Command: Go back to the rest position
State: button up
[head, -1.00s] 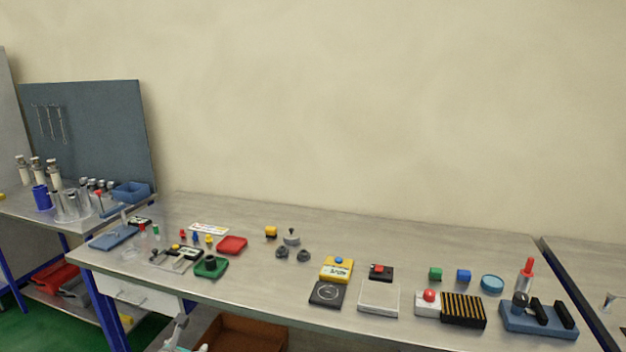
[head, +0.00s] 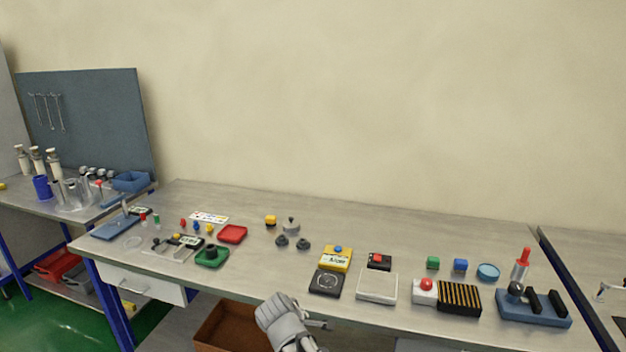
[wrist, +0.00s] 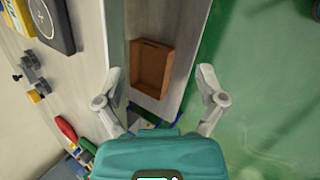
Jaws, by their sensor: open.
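My gripper (wrist: 160,100) is open and empty in the wrist view, its two fingers spread wide apart. Between and beyond the fingers lie the bench's lower level with a brown box, and green floor. In the head view my arm (head: 284,322) shows at the bottom centre, in front of the workbench's (head: 380,222) front edge. The fingertips cannot be made out clearly there. The gripper touches none of the bench items.
The bench holds a yellow scale (head: 335,258), a black plate (head: 327,283), a white tray (head: 377,287), a red dish (head: 232,234) and a blue fixture (head: 533,308). A brown box (head: 222,325) sits below. The bench's back strip is clear.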

jog(key=s+d+m+g+y+p, duration=0.1)
jog(key=s+d+m+g, duration=0.1)
jog(key=d+m, duration=0.6)
jog(key=s+d+m+g+y+p, duration=0.1)
jog(key=s+d+m+g+y, duration=0.1)
jog(key=d+m, duration=0.6)
jog(key=shift+s+d+f+g, duration=0.4)
jog(key=shift+s+d+g, duration=0.4)
jog(key=shift+s+d, duration=0.75)
jog(key=shift+w+d, duration=0.2)
